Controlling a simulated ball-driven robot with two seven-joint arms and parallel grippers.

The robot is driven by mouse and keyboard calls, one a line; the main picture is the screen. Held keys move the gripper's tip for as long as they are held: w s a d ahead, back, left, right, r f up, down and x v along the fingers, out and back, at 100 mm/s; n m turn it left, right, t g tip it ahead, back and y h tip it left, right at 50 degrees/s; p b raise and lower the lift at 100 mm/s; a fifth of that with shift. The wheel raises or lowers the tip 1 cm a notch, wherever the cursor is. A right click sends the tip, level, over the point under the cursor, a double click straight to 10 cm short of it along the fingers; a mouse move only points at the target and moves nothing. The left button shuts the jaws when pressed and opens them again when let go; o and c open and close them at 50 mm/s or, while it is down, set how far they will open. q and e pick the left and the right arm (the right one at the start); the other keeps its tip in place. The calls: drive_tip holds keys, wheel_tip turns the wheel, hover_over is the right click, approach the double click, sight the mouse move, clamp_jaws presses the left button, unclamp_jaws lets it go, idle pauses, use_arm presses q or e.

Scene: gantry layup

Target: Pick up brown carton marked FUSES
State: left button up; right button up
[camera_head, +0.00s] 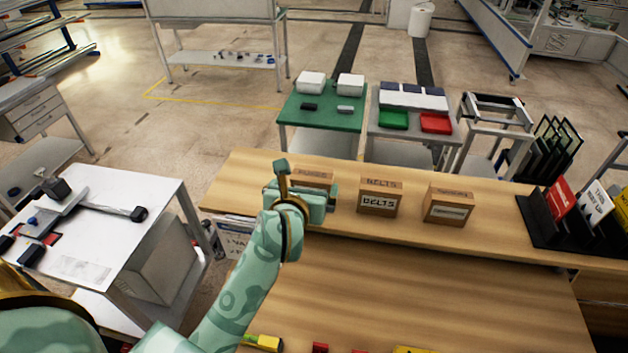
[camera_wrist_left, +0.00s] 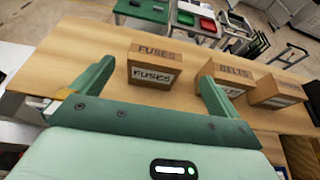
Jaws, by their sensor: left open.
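The brown carton marked FUSES (camera_wrist_left: 154,67) stands upright on the wooden shelf, its label facing me in the left wrist view. In the head view only its top part (camera_head: 315,174) shows, because my left gripper (camera_head: 300,190) covers the rest. My left gripper is open and empty; in the left wrist view its two fingers (camera_wrist_left: 154,82) point toward the carton, one to each side of it. The fingers look short of the carton, and I cannot tell the exact gap. My right gripper is in neither view.
A carton marked BELTS (camera_head: 380,198) stands right of the FUSES carton, close to the right finger in the left wrist view. A third carton (camera_head: 447,206) stands further right. A black rack with signs (camera_head: 572,217) is at the right end. The lower wooden surface (camera_head: 430,300) is mostly clear.

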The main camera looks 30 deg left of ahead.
sight(312, 174)
use_arm(q)
drive_tip(key=x, duration=0.4)
drive_tip(key=shift+w, duration=0.15)
drive_tip(key=x, duration=0.3)
drive_tip(key=shift+w+a+f+p, duration=0.2)
drive_tip(key=shift+w+f+p, duration=0.2)
drive_tip(key=shift+w, duration=0.1)
drive_tip(key=x, duration=0.4)
drive_tip(key=shift+a+f+p, duration=0.1)
drive_tip(key=shift+f+p, duration=0.25)
drive_tip(key=shift+f, duration=0.05)
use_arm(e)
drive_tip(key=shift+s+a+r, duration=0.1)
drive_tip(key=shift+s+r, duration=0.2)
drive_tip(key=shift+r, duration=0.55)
use_arm(q)
drive_tip(key=shift+r, duration=0.1)
drive_tip(key=c, duration=1)
